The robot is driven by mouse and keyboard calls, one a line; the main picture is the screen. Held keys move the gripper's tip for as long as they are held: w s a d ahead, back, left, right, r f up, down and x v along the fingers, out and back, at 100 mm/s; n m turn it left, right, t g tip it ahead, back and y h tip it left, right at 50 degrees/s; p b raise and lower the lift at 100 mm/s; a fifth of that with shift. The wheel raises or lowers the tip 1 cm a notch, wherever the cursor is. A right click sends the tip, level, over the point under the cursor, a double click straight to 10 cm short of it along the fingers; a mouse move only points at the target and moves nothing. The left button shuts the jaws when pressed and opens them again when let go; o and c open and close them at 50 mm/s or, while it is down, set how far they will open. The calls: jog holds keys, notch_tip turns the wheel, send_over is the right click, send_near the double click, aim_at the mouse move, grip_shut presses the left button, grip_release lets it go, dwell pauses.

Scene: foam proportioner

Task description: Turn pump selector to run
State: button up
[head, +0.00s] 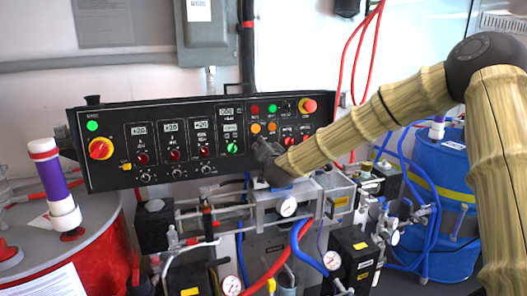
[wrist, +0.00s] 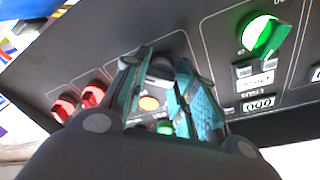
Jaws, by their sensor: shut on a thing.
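My gripper (head: 264,152) is at the lower middle-right of the black control panel (head: 110,120). In the wrist view my gripper (wrist: 163,60) has its two teal fingers on either side of a dark knob (wrist: 160,69) and is shut on it. The knob is hidden behind my gripper in the head view. Its label and pointer direction cannot be read, so I cannot confirm that it is the pump selector. An orange button (wrist: 149,102) and a green button (wrist: 165,127) show between the fingers.
A green selector (head: 232,148) and red knobs (head: 288,141) flank my gripper. A red emergency button (head: 310,106) sits at the panel's upper right. Pipes and a gauge (head: 288,207) lie close below. A red drum (head: 90,250) and a blue drum (head: 440,175) stand at the sides.

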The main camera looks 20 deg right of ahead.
jog(key=shift+m, duration=0.4)
jog(key=o, duration=1)
jog(key=shift+o, duration=0.2)
jog(key=shift+s, duration=0.1)
jog(key=s+a, duration=0.1)
jog(key=s, duration=1)
jog(key=shift+s+r, duration=0.3)
jog(key=shift+s, duration=0.05)
